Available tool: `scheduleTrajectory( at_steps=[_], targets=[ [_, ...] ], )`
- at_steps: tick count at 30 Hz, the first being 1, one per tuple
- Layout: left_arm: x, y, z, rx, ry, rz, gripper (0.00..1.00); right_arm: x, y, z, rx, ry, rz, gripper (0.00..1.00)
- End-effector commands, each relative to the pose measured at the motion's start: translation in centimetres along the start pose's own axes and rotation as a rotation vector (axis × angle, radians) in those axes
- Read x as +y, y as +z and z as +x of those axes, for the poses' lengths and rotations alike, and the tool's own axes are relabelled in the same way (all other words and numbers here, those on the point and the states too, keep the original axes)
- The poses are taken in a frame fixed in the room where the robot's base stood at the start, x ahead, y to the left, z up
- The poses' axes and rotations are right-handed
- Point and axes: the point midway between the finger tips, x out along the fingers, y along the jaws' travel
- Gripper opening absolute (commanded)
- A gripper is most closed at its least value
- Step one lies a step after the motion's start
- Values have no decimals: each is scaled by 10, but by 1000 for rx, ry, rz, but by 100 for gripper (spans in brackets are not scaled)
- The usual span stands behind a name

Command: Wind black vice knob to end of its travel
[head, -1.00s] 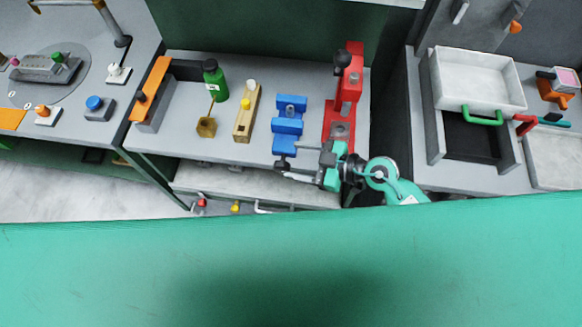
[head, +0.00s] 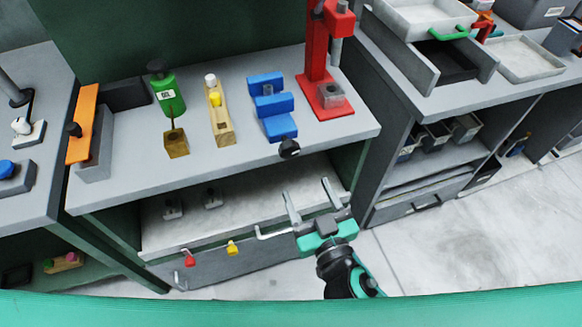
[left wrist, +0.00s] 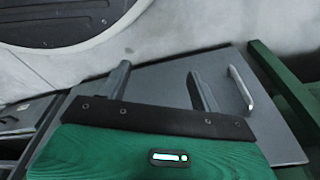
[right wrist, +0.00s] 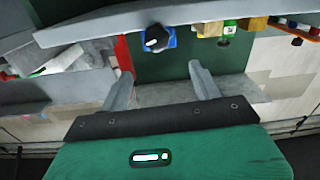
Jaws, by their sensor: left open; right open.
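The blue vice (head: 270,103) stands on the grey bench, with its black knob (head: 289,148) at the front, jutting over the bench's front edge. In the right wrist view the black knob (right wrist: 157,37) faces the camera, beyond and between the fingers, with blue vice body around it. My right gripper (head: 307,192) is open and empty, below and in front of the knob, apart from it. It also shows in the right wrist view (right wrist: 160,85). My left gripper (left wrist: 160,80) is open and empty in its own wrist view, away from the vice; the head view does not show it.
A red press (head: 325,85) stands right of the vice. Below are a shelf (head: 240,205) and a drawer front. The bench's front edge is close to the knob.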

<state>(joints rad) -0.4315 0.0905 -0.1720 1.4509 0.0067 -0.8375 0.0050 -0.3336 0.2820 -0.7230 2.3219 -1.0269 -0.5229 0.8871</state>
Motion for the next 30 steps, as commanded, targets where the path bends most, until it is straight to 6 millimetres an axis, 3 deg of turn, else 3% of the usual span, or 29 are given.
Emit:
scheduleTrajectory(
  at_steps=[8, 30],
  targets=[
    [-1, 6, 7, -4, -2, 1, 65, 0, 3, 12, -17, 10, -1, 65],
    [-10, 67, 50, -14, -13, 15, 65, 1, 5, 120, -17, 9, -1, 65]
  ],
)
